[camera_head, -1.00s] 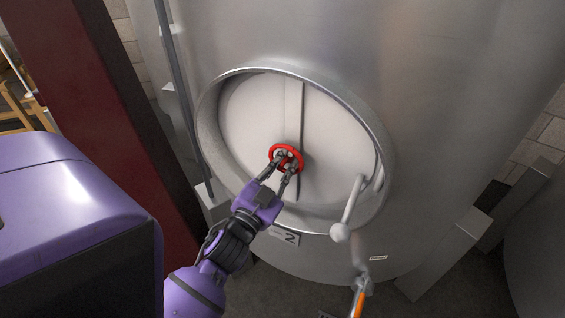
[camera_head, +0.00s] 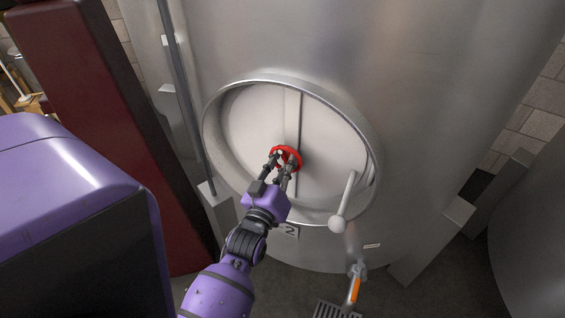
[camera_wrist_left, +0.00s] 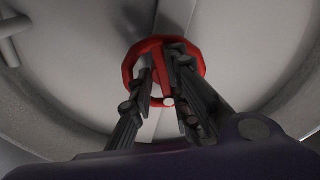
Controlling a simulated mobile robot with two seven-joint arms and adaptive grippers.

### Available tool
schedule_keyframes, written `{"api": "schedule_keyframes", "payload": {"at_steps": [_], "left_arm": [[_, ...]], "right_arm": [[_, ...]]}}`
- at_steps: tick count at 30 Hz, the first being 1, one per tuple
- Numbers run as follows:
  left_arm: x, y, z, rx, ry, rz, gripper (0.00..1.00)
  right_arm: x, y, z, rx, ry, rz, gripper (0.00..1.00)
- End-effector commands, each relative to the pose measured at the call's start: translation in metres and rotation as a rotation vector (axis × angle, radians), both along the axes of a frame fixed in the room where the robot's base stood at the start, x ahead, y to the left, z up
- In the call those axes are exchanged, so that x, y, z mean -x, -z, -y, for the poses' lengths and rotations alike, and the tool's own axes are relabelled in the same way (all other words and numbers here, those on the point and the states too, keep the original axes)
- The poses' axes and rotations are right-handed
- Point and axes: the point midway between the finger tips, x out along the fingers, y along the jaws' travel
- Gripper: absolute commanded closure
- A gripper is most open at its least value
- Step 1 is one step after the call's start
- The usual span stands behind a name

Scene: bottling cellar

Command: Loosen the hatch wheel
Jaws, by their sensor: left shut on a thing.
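The red hatch wheel (camera_head: 294,154) sits near the middle of the pale round hatch door (camera_head: 250,125) on the steel tank. My left gripper (camera_head: 283,162) reaches it from below and is shut on the wheel. In the left wrist view the wheel (camera_wrist_left: 130,66) stands behind the two dark fingers (camera_wrist_left: 163,85), which take hold around a red spoke or part of it. The exact contact is partly hidden by the fingers. My right gripper is not in view.
A lever with a ball end (camera_head: 338,222) hangs at the hatch's lower right. Below it is a tap with an orange handle (camera_head: 354,290) above a floor grate (camera_head: 333,311). A dark red column (camera_head: 105,130) stands at the left. A metal rim (camera_head: 372,130) surrounds the hatch.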

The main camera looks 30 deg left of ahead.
Motion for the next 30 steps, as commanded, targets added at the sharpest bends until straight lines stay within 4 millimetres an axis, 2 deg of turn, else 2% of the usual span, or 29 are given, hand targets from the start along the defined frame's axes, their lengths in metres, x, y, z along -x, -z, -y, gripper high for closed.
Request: {"api": "schedule_keyframes", "payload": {"at_steps": [1, 9, 24, 25, 28, 30], "left_arm": [[-0.0008, -0.0047, 0.0000, 0.022, -0.001, 0.012, 1.00], [-0.0004, -0.0030, 0.0000, 0.100, -0.001, 0.024, 1.00], [-0.0003, -0.0020, 0.0000, 0.114, 0.001, 0.025, 1.00], [-0.0003, -0.0020, 0.0000, 0.114, 0.001, 0.025, 0.80], [-0.0002, -0.0018, 0.0000, 0.113, 0.000, 0.024, 0.67], [-0.0002, -0.0015, 0.0001, 0.113, 0.000, 0.023, 0.65]], "right_arm": [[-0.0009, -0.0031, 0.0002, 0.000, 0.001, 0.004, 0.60], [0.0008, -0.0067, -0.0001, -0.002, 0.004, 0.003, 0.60], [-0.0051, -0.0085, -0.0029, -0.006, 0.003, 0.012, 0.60], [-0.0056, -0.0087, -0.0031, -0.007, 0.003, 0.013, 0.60], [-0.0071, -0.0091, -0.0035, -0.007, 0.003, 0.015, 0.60], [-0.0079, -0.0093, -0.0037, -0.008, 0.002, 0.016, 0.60]]}}
